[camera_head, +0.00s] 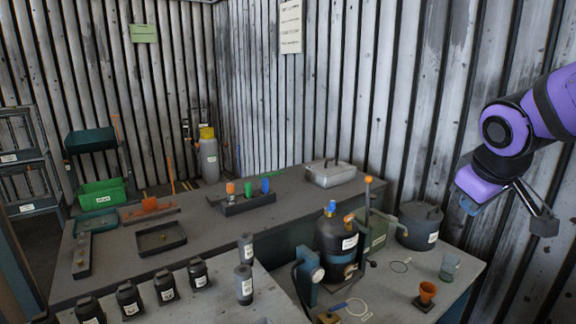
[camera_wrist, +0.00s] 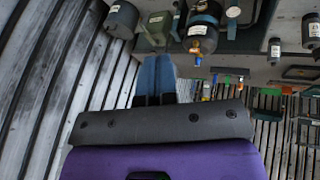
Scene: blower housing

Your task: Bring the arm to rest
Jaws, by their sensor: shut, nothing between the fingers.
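My purple and black arm (camera_head: 508,128) reaches in from the right edge of the head view. My gripper (camera_head: 468,206) points down and left, with blue fingertips, in the air near the right wall. In the wrist view my gripper (camera_wrist: 155,78) shows its blue fingers side by side, shut with nothing between them. It is above and clear of the bench with the dark tank (camera_head: 336,240). The nearest thing below it in the head view is the grey lidded pot (camera_head: 420,226).
The grey bench (camera_head: 215,228) carries a black tray (camera_head: 160,238), several dark labelled bottles (camera_head: 166,287) and a rack with coloured pieces (camera_head: 248,203). The corrugated wall (camera_head: 400,90) is behind.

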